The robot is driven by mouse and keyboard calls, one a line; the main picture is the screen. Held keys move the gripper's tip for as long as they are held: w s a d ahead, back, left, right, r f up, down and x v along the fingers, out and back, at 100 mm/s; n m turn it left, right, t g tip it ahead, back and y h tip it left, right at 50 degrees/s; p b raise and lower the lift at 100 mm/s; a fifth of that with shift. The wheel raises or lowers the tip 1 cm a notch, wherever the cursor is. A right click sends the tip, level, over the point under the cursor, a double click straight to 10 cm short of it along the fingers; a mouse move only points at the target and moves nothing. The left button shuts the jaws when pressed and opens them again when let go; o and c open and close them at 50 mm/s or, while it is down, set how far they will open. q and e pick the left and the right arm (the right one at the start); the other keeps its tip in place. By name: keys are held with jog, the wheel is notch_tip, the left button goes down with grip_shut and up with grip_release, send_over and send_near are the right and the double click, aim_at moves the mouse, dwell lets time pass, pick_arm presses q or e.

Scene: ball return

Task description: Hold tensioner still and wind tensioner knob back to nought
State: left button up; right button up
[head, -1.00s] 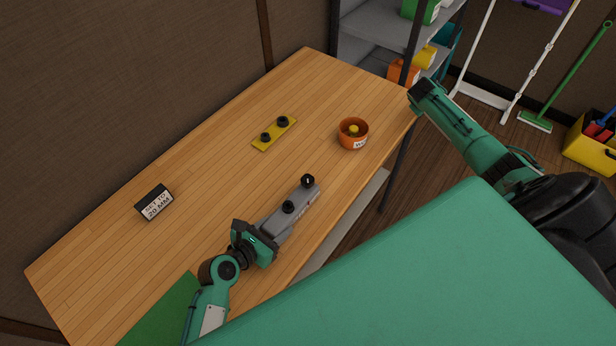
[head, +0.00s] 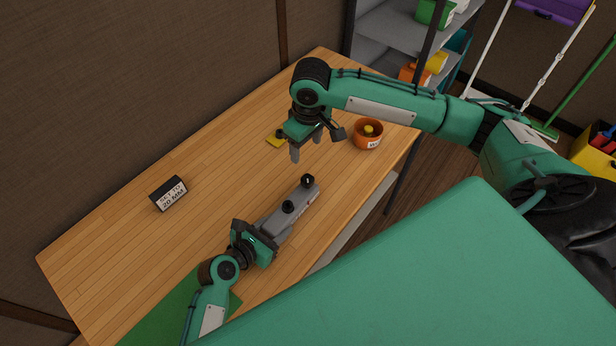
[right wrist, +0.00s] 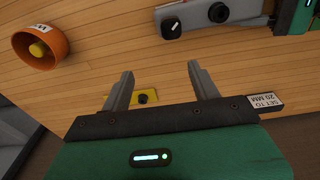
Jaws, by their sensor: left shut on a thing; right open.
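The grey tensioner (head: 287,212) lies on the wooden bench, with a black knob (head: 308,181) at its far end and a black round part (head: 288,207) nearer its middle. In the right wrist view the knob (right wrist: 172,27) shows a white pointer line. My left gripper (head: 262,238) is shut on the tensioner's near end. My right gripper (head: 307,150) is open and empty, above the bench and beyond the knob. In the right wrist view its two fingers (right wrist: 160,88) stand apart with nothing between them, and the tensioner (right wrist: 235,15) lies at the top.
An orange bowl (head: 368,136) with a yellow thing inside stands near the bench's right edge. A yellow plate (head: 276,141) is partly hidden behind my right gripper. A sign (head: 168,193) reading "SET TO 20 MM" stands at left. A green mat (head: 185,310) lies at the near end.

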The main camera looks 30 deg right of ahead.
aim_at(310, 178)
jog(key=s, duration=0.3)
jog(key=shift+s+a+r+g, duration=0.1)
jog(key=shift+a+r+g, duration=0.15)
jog(key=shift+a+g, duration=0.05)
jog(key=shift+s+f, duration=0.1)
jog(key=shift+f, duration=0.5)
notch_tip(310, 178, down, 9)
jog(key=shift+r, duration=0.1)
jog(key=shift+n, duration=0.3)
jog(key=c, duration=1)
